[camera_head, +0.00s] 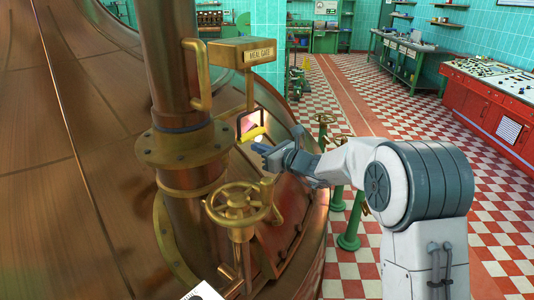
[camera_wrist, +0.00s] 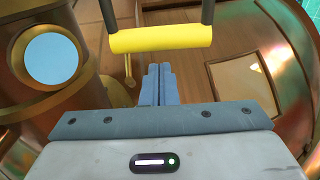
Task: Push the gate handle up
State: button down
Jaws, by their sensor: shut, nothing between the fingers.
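The gate handle is a yellow horizontal grip (camera_head: 252,135) on a dark bracket, hanging below a brass box marked MEAL GATE (camera_head: 242,52). In the wrist view the yellow grip (camera_wrist: 160,39) crosses the top middle, with its two dark arms rising out of the frame. My gripper (camera_head: 258,149) is just below and beside the grip in the head view. In the wrist view its fingers (camera_wrist: 158,70) are together and empty, with their tips just below the grip. A small gap shows between tips and grip; I cannot tell the depth between them.
A large copper kettle (camera_head: 70,150) fills the left. A thick copper pipe with a flange (camera_head: 185,145) stands left of the handle. A brass handwheel (camera_head: 238,203) is below my gripper. Green valve posts (camera_head: 352,225) stand behind my arm. Checkered floor lies open at right.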

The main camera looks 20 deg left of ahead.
jog(key=shift+w+a+r, duration=0.1)
jog(key=shift+a+r, duration=0.05)
jog(key=shift+r, duration=0.15)
jog(key=shift+r, duration=0.1)
notch_tip(320, 180, up, 8)
jog(key=p, duration=0.2)
dwell(0.4)
jog(key=f+b, duration=0.2)
jog(key=d+f+b, duration=0.1)
jog(key=f+b, duration=0.1)
jog(key=f, duration=0.1)
jog(key=shift+s+d+f+b, duration=0.1)
jog(key=shift+s+f+b, duration=0.1)
jog(key=shift+b, duration=0.15)
jog(key=b, duration=0.2)
send_near(254, 136)
jog(key=d, duration=0.1)
jog(key=s+d, duration=0.1)
jog(key=d+r, duration=0.1)
jog(key=shift+s+r, duration=0.1)
jog(key=shift+s, duration=0.15)
